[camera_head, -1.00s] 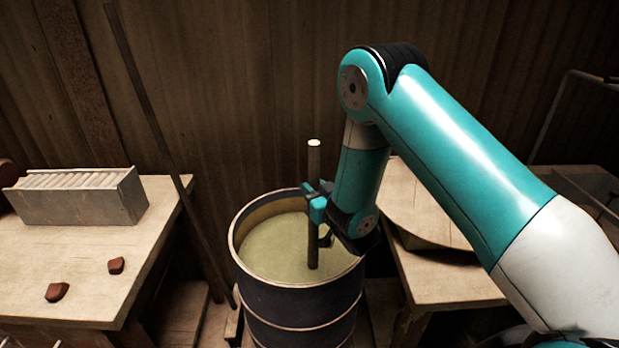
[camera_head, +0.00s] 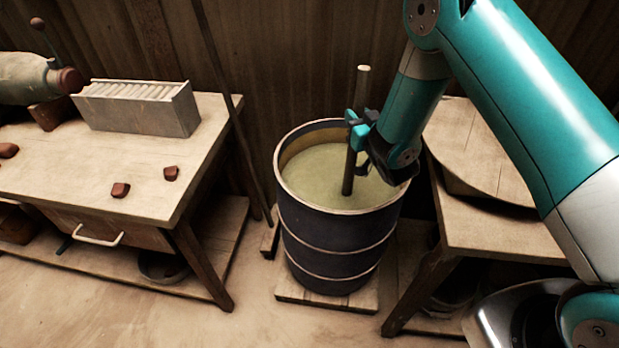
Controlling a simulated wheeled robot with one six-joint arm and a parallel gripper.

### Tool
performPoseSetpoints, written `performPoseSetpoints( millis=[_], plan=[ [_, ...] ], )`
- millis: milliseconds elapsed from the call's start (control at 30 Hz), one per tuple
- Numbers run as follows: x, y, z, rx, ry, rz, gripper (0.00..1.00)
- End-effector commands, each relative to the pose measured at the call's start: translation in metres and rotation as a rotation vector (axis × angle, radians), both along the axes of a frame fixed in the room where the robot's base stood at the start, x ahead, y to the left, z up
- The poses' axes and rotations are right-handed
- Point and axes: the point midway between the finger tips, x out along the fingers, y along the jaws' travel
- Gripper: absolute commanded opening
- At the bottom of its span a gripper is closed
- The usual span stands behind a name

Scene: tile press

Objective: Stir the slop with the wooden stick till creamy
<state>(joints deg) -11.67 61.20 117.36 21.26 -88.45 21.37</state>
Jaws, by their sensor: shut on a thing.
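My gripper (camera_head: 354,132) is shut on the wooden stick (camera_head: 349,172), around its middle. The stick stands nearly upright, with its pale top end above the gripper and its lower end sunk in the slop (camera_head: 318,176). The slop is pale green and looks smooth on top; its thickness cannot be told. It fills much of a dark drum (camera_head: 333,232) with light rim and hoops. The stick enters the slop right of the middle. The part of the stick under the surface is hidden, and my arm covers part of the drum's right rim.
The drum stands on a wooden pallet (camera_head: 322,297). A left table (camera_head: 75,180) holds a grey box of pale slats (camera_head: 140,110) and several reddish lumps (camera_head: 121,190). A right table (camera_head: 480,238) bears a round board (camera_head: 480,150).

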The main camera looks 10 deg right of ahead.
Motion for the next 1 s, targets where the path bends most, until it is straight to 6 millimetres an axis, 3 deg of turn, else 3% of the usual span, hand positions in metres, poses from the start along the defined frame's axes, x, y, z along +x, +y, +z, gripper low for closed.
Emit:
performPoseSetpoints(
  millis=[600,767,1000],
  plan=[
    [0.056,0.05,-0.002,0.0,-0.004,0.0,0.0],
    [0.059,0.054,0.0,0.0,-0.003,0.001,0.0],
    [0.049,0.058,-0.005,-0.002,-0.002,0.002,0.0]
  ],
)
